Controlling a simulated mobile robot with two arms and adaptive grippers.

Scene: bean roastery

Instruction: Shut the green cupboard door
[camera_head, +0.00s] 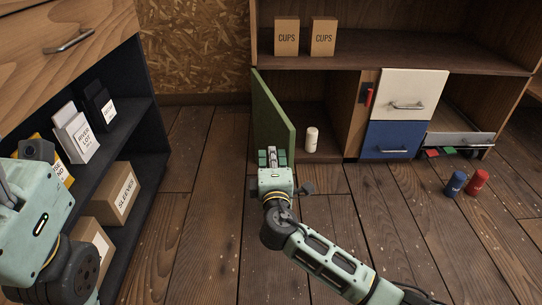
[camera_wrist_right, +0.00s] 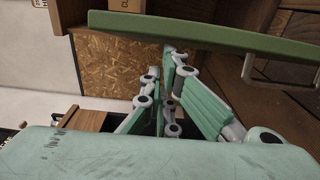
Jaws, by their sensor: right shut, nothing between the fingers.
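The green cupboard door (camera_head: 272,112) stands open, swung out from the left side of the low cupboard compartment, with its outer face to the left. My right gripper (camera_head: 271,155) is shut and empty at the lower front part of that outer face. In the right wrist view the door (camera_wrist_right: 215,35) runs across the top, beyond my fingers (camera_wrist_right: 178,75). A pale metal handle (camera_wrist_right: 248,68) shows on it to the right of the fingers. I cannot tell whether the fingers touch the door. My left arm shows at the left edge; its gripper is out of view.
A white canister (camera_head: 312,140) stands inside the open compartment. A white drawer (camera_head: 420,88) and a blue drawer (camera_head: 390,140) are to its right. Blue (camera_head: 455,183) and red (camera_head: 477,182) canisters stand on the floor. A black shelf (camera_head: 140,130) is at left. Floor left of the door is clear.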

